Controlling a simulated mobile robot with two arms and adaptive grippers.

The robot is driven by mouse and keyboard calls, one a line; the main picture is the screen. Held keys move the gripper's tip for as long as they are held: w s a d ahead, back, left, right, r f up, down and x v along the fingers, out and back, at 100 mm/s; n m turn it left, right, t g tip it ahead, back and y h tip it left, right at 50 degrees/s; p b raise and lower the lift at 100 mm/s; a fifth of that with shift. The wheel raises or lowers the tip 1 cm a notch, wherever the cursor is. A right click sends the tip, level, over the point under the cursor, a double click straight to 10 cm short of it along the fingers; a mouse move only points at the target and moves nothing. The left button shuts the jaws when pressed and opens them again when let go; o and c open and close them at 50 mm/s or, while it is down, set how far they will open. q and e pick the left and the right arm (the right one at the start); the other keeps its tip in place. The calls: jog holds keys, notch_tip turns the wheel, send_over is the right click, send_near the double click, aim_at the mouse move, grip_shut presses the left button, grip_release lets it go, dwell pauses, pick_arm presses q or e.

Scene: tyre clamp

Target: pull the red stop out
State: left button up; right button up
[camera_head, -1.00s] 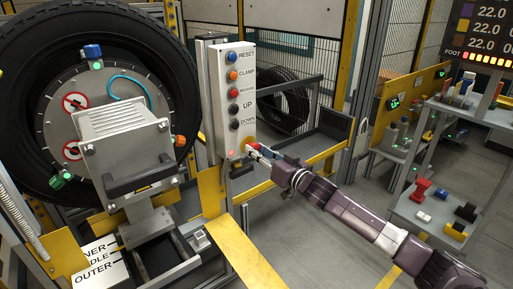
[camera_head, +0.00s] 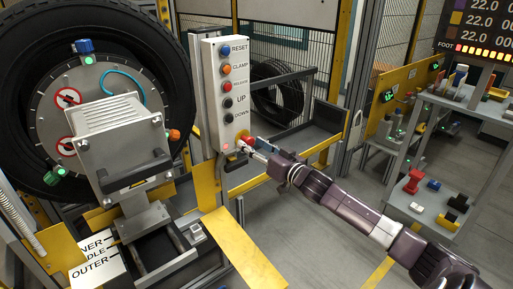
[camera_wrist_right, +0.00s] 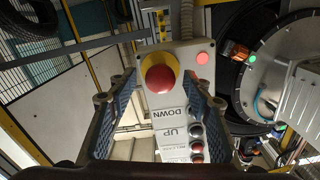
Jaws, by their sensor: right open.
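The red stop (camera_head: 244,141) is a round mushroom button on a yellow base at the bottom of the grey control box (camera_head: 212,112). In the right wrist view the red stop (camera_wrist_right: 160,78) shows large, with its yellow collar around it. My right gripper (camera_head: 256,147) is open at the stop, coming from the lower right. In the wrist view its two blue-padded fingers stand left and right of the button, with gaps on both sides. I cannot tell how far the fingertips reach past the button's edge. My left gripper is not in view.
The box carries several other buttons above the stop, and a small red lamp (camera_wrist_right: 203,58) beside it. The tyre (camera_head: 176,62) and clamp plate (camera_head: 62,105) stand left. A yellow rail (camera_head: 245,254) runs below. A shelf (camera_head: 405,212) with small parts stands right.

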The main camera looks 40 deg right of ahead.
jog(key=shift+s, duration=0.15)
jog(key=s+d, duration=0.1)
jog(key=s, duration=1)
jog(key=shift+s, duration=0.35)
jog(key=shift+f, duration=0.1)
